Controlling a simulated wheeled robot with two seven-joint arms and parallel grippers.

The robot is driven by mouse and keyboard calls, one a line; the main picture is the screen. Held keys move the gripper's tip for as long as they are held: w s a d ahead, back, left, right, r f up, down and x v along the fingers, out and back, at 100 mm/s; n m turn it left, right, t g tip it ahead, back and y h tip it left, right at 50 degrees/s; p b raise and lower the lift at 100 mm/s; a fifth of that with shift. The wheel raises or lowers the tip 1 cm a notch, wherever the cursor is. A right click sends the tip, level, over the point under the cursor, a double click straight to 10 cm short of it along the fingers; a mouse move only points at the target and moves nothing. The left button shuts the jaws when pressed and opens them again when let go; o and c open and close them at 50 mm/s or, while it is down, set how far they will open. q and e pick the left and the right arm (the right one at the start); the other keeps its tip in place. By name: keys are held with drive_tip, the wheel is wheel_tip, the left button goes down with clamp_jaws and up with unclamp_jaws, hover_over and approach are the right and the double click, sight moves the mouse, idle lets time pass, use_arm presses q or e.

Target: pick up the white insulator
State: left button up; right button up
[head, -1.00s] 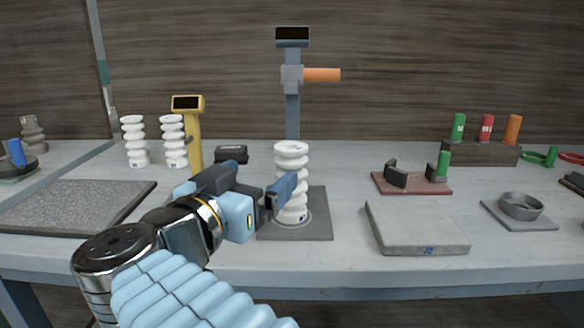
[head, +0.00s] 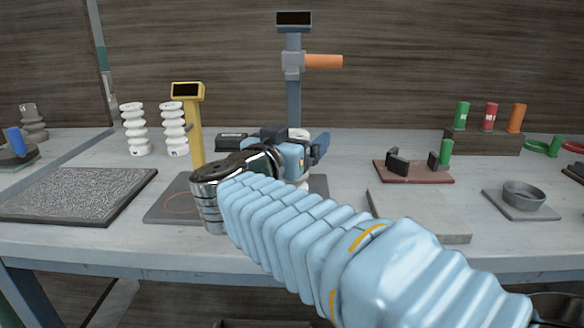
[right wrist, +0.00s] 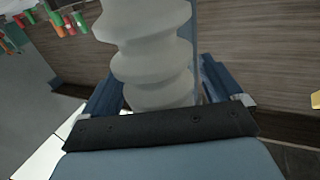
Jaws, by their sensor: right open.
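A white ribbed insulator (head: 298,133) stands on the dark grey base of the central post. My right gripper (head: 308,153) is in front of it and hides most of it in the head view. In the right wrist view the insulator (right wrist: 148,45) rises between the two blue fingers (right wrist: 158,95), which are open on either side of it; I cannot tell whether either touches it. Two more white insulators, a left one (head: 135,128) and a right one (head: 173,128), stand upright at the back left. My left gripper is not in view.
The grey post (head: 293,95) with a display and orange handle rises behind the insulator. A yellow display stand (head: 195,135) is close on the left. A grey slab (head: 425,215), a red-brown fixture plate (head: 412,172) and a ring holder (head: 523,195) are on the right.

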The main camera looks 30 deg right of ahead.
drive_tip(key=shift+w+d, duration=0.15)
drive_tip(key=shift+d, duration=0.05)
clamp_jaws()
idle(0.4)
